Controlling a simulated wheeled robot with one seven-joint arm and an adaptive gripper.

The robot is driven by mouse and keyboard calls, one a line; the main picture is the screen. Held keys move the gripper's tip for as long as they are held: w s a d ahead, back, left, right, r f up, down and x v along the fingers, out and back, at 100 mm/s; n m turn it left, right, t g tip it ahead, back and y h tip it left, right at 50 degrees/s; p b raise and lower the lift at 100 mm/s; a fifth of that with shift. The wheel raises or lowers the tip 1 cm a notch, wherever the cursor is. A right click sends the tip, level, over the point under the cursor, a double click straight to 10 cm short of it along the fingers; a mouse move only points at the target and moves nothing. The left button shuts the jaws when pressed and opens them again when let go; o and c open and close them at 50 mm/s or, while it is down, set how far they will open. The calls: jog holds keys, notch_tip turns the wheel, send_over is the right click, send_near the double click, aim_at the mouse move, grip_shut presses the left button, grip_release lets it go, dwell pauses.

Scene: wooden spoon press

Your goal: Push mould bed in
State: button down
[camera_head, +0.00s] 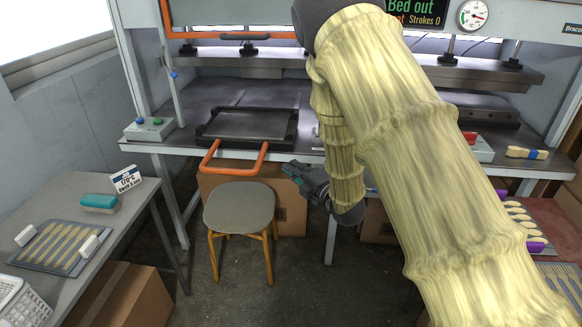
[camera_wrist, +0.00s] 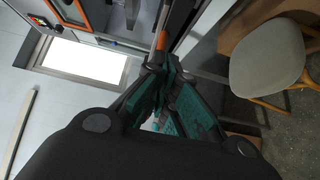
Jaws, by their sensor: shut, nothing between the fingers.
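The mould bed (camera_head: 248,124) is a dark flat tray on the press table, at its front edge in the head view. Its orange U-shaped handle (camera_head: 233,158) sticks out over the front edge, above a stool. My gripper (camera_head: 291,171) is shut and empty, to the right of the handle and apart from it. In the wrist view the teal fingers of my gripper (camera_wrist: 168,88) are together, and an orange bar shows just beyond them. The press display (camera_head: 416,12) reads "Bed out" and "Strokes 0".
A stool (camera_head: 240,207) stands in front of the press. A button box (camera_head: 150,129) sits left of the bed. A side table (camera_head: 125,206) at left holds a brush (camera_head: 99,203) and a tray of spoons (camera_head: 58,246). Cardboard boxes stand under the tables.

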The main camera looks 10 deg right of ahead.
jog(key=p, duration=0.2)
send_near(269, 143)
jog(key=a, duration=0.3)
jog(key=shift+w+a, duration=0.2)
jog(key=shift+w+d+f, duration=0.1)
jog(key=shift+w+d, duration=0.25)
jog(key=shift+w, duration=0.55)
jog(key=shift+w+d, duration=0.3)
jog(key=shift+w, duration=0.6)
